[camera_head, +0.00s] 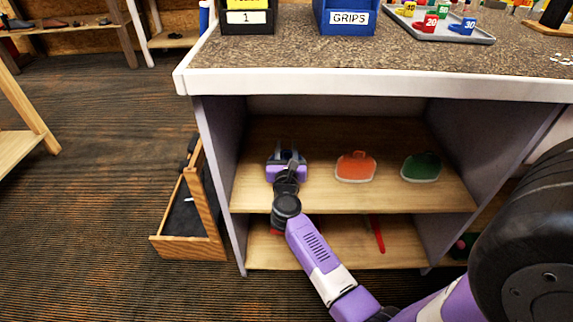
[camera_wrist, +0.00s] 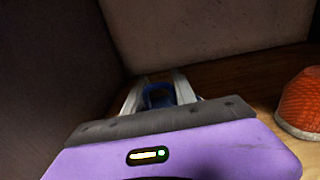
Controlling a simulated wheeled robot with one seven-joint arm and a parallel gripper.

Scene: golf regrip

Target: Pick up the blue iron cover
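The blue iron cover (camera_wrist: 159,95) shows as a small dark blue piece between my fingers in the wrist view; most of it is hidden by my gripper. In the head view it is largely covered by my gripper (camera_head: 286,156), at the left of the upper shelf. My gripper (camera_wrist: 159,88) reaches into the shelf with its two fingers apart, one on each side of the cover. No firm contact with the cover can be seen.
An orange cover (camera_head: 355,167) sits right of my gripper on the wooden shelf (camera_head: 330,200), with a green cover (camera_head: 421,167) further right. The cabinet's left wall (camera_head: 222,150) is close on the left. A wooden box (camera_head: 190,225) stands on the floor outside.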

